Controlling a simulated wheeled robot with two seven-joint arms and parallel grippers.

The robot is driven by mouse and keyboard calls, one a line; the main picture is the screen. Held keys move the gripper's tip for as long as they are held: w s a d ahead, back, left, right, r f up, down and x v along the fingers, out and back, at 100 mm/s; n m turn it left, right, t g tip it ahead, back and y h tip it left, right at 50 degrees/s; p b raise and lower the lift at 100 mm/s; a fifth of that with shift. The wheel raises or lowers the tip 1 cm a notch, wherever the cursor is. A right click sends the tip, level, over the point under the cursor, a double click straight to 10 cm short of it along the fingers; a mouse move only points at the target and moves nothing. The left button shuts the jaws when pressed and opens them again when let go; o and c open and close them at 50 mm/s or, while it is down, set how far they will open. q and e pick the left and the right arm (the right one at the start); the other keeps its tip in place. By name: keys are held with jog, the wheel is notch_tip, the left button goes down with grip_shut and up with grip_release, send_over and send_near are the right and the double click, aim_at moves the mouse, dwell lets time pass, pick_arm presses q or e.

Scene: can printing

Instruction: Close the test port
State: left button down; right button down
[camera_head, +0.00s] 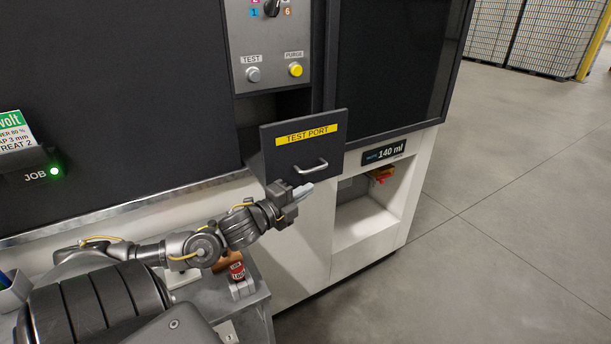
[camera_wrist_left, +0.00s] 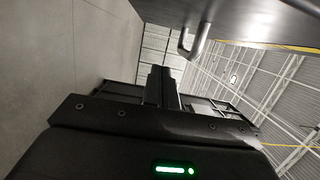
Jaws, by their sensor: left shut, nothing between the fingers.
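The test port (camera_head: 278,150) is a dark grey drawer front with a yellow TEST PORT label and a silver bar handle (camera_head: 311,167). It stands out from the machine face, with a dark gap above it. My left gripper (camera_head: 306,189) is shut and empty, just below the handle and in front of the lower part of the port. In the left wrist view, my left gripper's closed fingers (camera_wrist_left: 161,84) point ahead, with the handle (camera_wrist_left: 196,38) above and to the right, apart from them. The port's front surface (camera_wrist_left: 262,18) fills the top right there. My right gripper is not in view.
Above the port is a panel with a grey TEST button (camera_head: 253,75) and a yellow PURGE button (camera_head: 296,70). A white recess (camera_head: 362,222) is at lower right. The floor at right is clear.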

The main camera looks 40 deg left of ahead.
aim_at(307, 178)
pick_arm(q)
jog(key=w+a+p, duration=0.1)
jog(key=w+a, duration=0.1)
jog(key=w, duration=0.1)
jog(key=w+p, duration=0.1)
jog(key=shift+w+a+r+p, duration=0.1)
jog(key=shift+w+a+p, duration=0.2)
jog(key=shift+w+a, duration=0.2)
jog(key=shift+a, duration=0.3)
